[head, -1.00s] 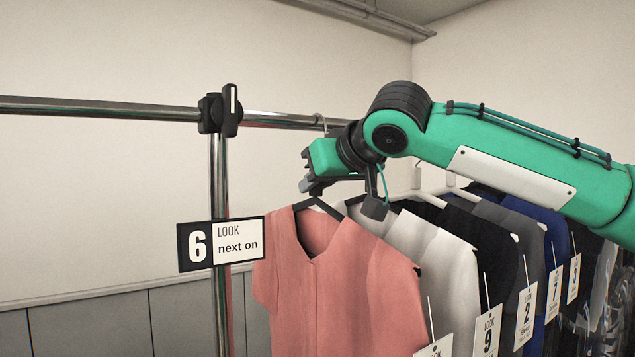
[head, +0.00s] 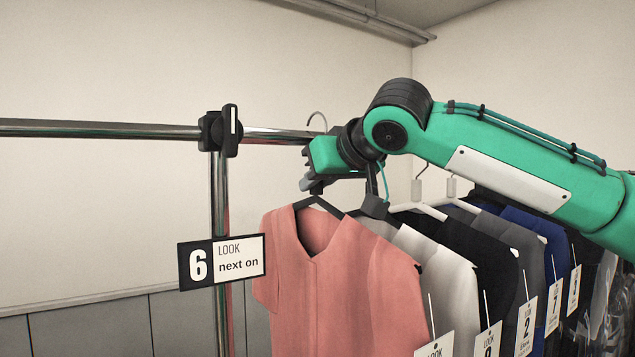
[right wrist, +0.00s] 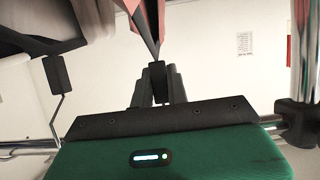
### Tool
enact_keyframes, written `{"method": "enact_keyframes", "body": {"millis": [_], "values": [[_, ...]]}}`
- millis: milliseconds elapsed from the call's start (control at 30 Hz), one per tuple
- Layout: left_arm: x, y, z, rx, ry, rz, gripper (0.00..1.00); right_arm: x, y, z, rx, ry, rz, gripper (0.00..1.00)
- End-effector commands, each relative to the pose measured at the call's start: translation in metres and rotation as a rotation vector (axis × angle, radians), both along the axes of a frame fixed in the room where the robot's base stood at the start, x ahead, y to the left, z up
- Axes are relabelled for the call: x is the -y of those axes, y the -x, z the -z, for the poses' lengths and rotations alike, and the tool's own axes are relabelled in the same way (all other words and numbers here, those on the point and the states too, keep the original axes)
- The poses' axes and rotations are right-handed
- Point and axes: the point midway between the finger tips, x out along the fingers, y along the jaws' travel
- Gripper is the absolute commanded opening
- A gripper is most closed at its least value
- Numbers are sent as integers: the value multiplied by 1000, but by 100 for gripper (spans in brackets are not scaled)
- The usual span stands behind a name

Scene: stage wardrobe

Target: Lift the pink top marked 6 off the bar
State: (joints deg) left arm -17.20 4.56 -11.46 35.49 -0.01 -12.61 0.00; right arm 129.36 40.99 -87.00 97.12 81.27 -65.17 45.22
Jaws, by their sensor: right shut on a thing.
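The pink top (head: 330,275) hangs on a dark hanger (head: 318,203) at the front of the row in the head view. My right gripper (head: 316,184) is shut on the hanger just above the collar. The hanger's thin hook (head: 317,118) rises above the bar (head: 270,135); whether it is fully clear of the bar is hidden by the gripper. The right wrist view shows the fingers (right wrist: 157,85) together, with pink cloth (right wrist: 147,20) beyond them. A tag (head: 437,346) near the top's right side is cut off, its number out of frame. My left gripper is not in view.
A sign marked 6, "LOOK next on" (head: 221,262), is on the upright post (head: 220,190) left of the top. A black clamp (head: 219,131) joins post and bar. A white garment (head: 437,275) and several darker ones hang close on the right. The left side is open.

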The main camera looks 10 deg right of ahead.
Motion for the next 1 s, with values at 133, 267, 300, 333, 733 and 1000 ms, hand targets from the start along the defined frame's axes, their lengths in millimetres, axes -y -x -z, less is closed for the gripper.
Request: {"method": "enact_keyframes", "body": {"millis": [133,267,300,333,733,1000], "values": [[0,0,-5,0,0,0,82,0,0,-7,1,-1,-1,0],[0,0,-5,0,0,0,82,0,0,-7,1,-1,-1,0],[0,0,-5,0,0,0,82,0,0,-7,1,-1,-1,0],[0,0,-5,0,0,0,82,0,0,-7,1,-1,-1,0],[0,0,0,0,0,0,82,4,11,-6,1,-2,0,0],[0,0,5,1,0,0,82,9,24,-6,1,-2,0,0]]}}
